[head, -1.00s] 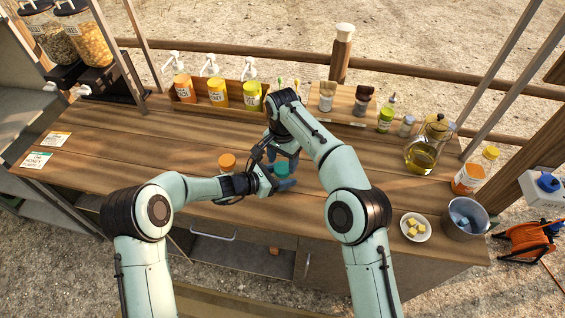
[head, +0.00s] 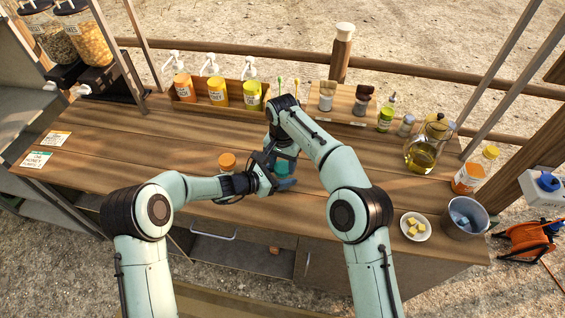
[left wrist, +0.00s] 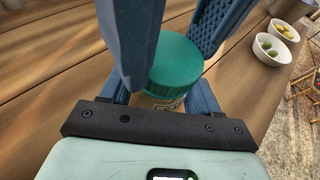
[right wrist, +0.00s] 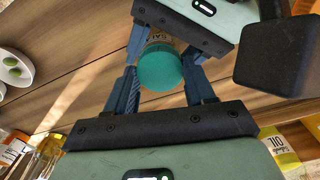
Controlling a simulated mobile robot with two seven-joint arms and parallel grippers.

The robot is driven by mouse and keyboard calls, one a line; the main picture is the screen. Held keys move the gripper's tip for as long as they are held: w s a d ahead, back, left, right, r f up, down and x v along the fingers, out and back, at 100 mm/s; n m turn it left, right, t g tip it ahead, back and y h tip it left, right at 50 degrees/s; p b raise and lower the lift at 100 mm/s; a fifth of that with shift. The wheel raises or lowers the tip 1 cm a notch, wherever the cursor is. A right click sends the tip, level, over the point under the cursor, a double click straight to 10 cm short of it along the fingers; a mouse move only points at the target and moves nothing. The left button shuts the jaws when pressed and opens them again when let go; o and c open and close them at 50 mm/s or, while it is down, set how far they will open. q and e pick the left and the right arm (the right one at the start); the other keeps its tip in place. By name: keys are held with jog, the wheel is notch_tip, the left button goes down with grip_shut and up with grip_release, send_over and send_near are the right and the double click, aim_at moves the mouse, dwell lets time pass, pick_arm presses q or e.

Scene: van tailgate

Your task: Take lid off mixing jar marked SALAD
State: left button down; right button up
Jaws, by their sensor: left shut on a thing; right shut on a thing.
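The mixing jar (left wrist: 160,103) with a teal-green lid (left wrist: 175,65) stands at the front middle of the counter; the lid also shows in the head view (head: 282,168) and the right wrist view (right wrist: 160,68). Part of its label shows in the right wrist view, with letters like "SAL". My left gripper (head: 268,183) is shut on the jar body from the left, low down. My right gripper (head: 283,160) comes from above and is shut on the lid. The lid sits on the jar; whether it is loose I cannot tell.
An orange-lidded jar (head: 227,161) stands close by on the left, near my left wrist. Pump bottles (head: 218,93) stand in a rack behind. An oil jug (head: 423,150), a plate of yellow cubes (head: 416,226) and a metal bucket (head: 465,217) are at right.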

jog(key=n, duration=0.6)
jog(key=shift+n, duration=0.4)
jog(key=n, duration=0.4)
jog(key=shift+n, duration=0.4)
jog(key=o, duration=1.2)
jog(key=shift+c, duration=0.2)
jog(key=shift+a, duration=0.1)
